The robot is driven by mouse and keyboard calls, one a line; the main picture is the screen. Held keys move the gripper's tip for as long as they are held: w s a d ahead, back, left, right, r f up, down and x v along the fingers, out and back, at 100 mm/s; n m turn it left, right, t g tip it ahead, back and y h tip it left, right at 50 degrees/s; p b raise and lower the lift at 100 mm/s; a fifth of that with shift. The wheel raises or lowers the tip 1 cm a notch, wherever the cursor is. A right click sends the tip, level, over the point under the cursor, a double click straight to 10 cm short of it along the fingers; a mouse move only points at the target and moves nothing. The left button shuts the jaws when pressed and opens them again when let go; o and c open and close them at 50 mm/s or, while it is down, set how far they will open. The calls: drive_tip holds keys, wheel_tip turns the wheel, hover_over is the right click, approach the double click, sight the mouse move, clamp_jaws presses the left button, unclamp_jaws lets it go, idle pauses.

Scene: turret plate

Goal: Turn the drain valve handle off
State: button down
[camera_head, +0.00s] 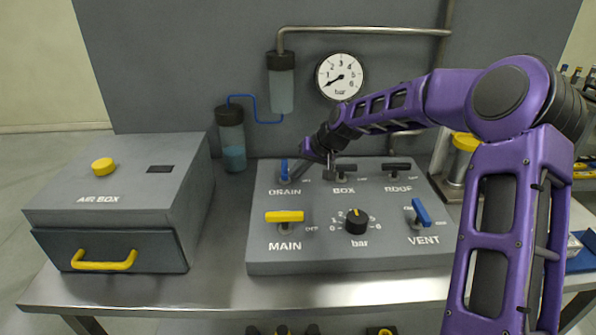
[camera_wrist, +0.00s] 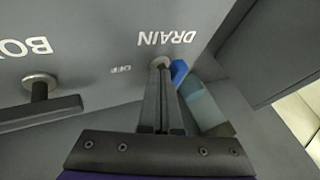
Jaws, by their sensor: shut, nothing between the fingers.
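The DRAIN valve handle (camera_head: 284,167) is a small blue lever at the upper left of the grey panel. It stands upright in the head view, with a small OFF label to its right. In the wrist view the blue handle (camera_wrist: 180,72) shows just right of my fingertips, partly hidden behind them. My gripper (camera_wrist: 160,70) is shut and empty, its tips at the handle's pivot on the OFF side. Whether they touch the handle I cannot tell. In the head view my gripper (camera_head: 299,171) reaches down from the right, beside the handle.
The black BOX handle (camera_head: 346,167) lies close to the right of my gripper. The yellow MAIN handle (camera_head: 285,216), black bar knob (camera_head: 356,221) and blue VENT handle (camera_head: 422,212) are nearer the front. A bottle with blue liquid (camera_head: 232,150) stands behind left.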

sight(285, 175)
drive_tip(key=shift+s+a+m+t+h+b, duration=0.35)
drive_tip(key=shift+m+b, duration=0.3)
drive_tip(key=shift+m, duration=0.25)
drive_tip(key=shift+s+a+f+m+t+h+b, duration=0.15)
drive_tip(key=shift+a+m+t+h+b, duration=0.25)
drive_tip(key=shift+m+b, duration=0.4)
drive_tip(key=shift+s+a+m+t+h+b, duration=0.15)
drive_tip(key=shift+a+m+h+b, duration=0.2)
drive_tip(key=shift+m, duration=0.35)
drive_tip(key=shift+a+m+t+h+b, duration=0.2)
drive_tip(key=shift+m+h, duration=0.3)
drive_tip(key=shift+m, duration=0.2)
drive_tip(key=shift+s+a+m+t+h+b, duration=0.1)
drive_tip(key=shift+a+m+h+b, duration=0.2)
drive_tip(key=shift+m, duration=0.4)
drive_tip(key=m+h, duration=0.1)
drive_tip(key=a+m+h, duration=0.1)
drive_tip(key=m, duration=0.1)
drive_tip(key=a+m+h+b, duration=0.1)
drive_tip(key=m, duration=0.1)
drive_tip(key=shift+w, duration=0.15)
drive_tip(key=m+h, duration=0.2)
drive_tip(key=a+m+g, duration=0.1)
drive_tip(key=shift+w+m+h, duration=0.35)
drive_tip(key=shift+m+h, duration=0.05)
drive_tip(key=shift+w+a, duration=0.15)
drive_tip(key=shift+a, duration=0.1)
